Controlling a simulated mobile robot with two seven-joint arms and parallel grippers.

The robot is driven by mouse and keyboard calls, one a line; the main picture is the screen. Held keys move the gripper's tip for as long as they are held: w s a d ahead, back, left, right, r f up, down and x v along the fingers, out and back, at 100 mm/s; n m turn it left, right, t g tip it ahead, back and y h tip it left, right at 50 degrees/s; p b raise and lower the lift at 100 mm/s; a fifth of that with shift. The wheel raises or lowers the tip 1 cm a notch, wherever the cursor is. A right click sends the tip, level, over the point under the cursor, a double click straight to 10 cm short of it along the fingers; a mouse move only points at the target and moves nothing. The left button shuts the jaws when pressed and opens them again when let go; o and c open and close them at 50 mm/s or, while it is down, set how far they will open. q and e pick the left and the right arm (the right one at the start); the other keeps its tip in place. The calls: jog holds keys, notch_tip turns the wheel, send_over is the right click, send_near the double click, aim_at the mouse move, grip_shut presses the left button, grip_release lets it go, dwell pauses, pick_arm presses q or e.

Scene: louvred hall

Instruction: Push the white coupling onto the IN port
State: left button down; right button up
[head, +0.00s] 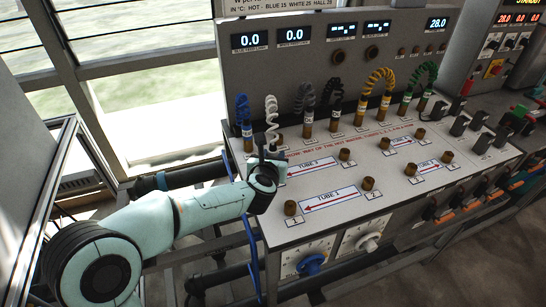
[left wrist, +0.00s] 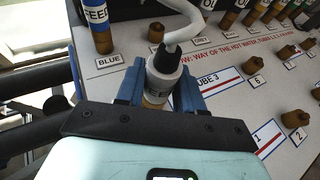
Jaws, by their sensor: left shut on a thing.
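My left gripper (head: 271,158) is over the bench's back left corner, at the left end of the TUBE 3 label. In the left wrist view its two blue fingers (left wrist: 160,88) are shut on the white coupling (left wrist: 163,76), a white sleeve with FEED lettering and a black collar. The coupling looks roughly upright, with a white coiled hose (head: 271,112) rising from it. Brown shows just below the sleeve; I cannot tell whether it is a port or whether they touch. No IN lettering is legible. My right gripper is not in view.
A blue-banded feed coupling (left wrist: 98,22) stands behind left, by the BLUE label. A brown stub (left wrist: 155,33) is close behind the white coupling. Several brown ports, such as port 1 (head: 291,208), stand on the bench (head: 262,220). Grey, black, yellow and green hoses line the back.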

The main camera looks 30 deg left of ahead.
aim_at(270, 151)
pick_arm(q)
jog(key=shift+f, duration=0.15)
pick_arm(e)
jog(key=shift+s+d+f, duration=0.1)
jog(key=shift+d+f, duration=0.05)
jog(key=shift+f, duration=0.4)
pick_arm(q)
jog(key=c, duration=0.6)
grip_release()
jog(key=shift+s+d+r+p, duration=0.2)
jog(key=shift+s+r+p, duration=0.4)
jog(key=shift+r, duration=0.4)
jog(key=shift+s+d+r+p, duration=0.25)
jog(key=shift+s+r+p, duration=0.4)
jog(key=shift+r, duration=0.35)
jog(key=shift+s+d+r+p, duration=0.2)
jog(key=shift+s+r+p, duration=0.4)
jog(key=shift+r, duration=0.4)
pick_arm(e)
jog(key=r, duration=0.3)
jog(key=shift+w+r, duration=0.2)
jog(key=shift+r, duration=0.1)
pick_arm(q)
jog(key=p+v, duration=0.1)
jog(key=v, duration=1.2)
jog(key=shift+s+d, duration=0.1)
jog(key=shift+s, duration=0.1)
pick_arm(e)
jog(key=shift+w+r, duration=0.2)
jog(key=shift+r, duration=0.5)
